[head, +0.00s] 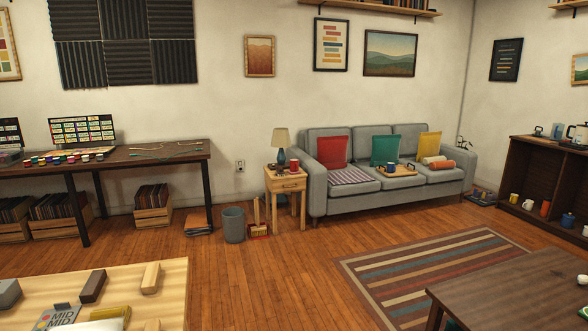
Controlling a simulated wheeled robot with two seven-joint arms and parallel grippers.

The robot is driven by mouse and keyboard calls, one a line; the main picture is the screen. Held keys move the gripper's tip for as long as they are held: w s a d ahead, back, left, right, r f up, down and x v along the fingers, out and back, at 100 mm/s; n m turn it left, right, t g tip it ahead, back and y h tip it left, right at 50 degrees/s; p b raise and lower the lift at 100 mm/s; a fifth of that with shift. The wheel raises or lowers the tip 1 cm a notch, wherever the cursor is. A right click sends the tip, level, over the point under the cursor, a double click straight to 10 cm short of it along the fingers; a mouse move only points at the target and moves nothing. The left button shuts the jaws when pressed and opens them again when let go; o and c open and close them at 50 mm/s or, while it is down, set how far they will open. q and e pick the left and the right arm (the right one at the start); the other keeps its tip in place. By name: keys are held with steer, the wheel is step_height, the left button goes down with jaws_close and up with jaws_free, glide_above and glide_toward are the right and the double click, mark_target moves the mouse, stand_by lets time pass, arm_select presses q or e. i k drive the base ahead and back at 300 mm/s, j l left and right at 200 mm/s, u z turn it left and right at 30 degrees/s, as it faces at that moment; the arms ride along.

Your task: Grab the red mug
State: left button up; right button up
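A small red mug (294,166) stands on top of the wooden side table (286,184), left of the grey sofa. It is upright, beside a lamp with a blue base (281,157). It is far across the room and small in the head view, and I cannot make out its handle. Neither my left gripper nor my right gripper shows in the head view.
A light wooden table (165,300) with several blocks is close at bottom left. A dark low table (520,290) is at bottom right, by a striped rug (420,270). Wooden floor (270,285) lies open between them. A grey bin (234,225) stands near the side table.

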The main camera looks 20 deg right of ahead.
mark_target(294, 163)
steer(key=i+l+z, duration=0.3)
steer(key=i+l, duration=0.25)
steer(key=l, duration=0.15)
steer(key=i+l, duration=0.25)
steer(key=i, duration=0.25)
steer(key=i+l, duration=0.2)
steer(key=i, duration=0.3)
steer(key=i+l, duration=0.25)
steer(key=i, duration=0.2)
steer(key=i+u, duration=0.1)
steer(key=i, duration=0.8)
steer(key=i+l+u, duration=0.15)
steer(key=i, duration=0.75)
steer(key=i+j, duration=0.1)
steer(key=i, duration=0.55)
steer(key=i+j, duration=0.15)
steer(key=i, duration=0.55)
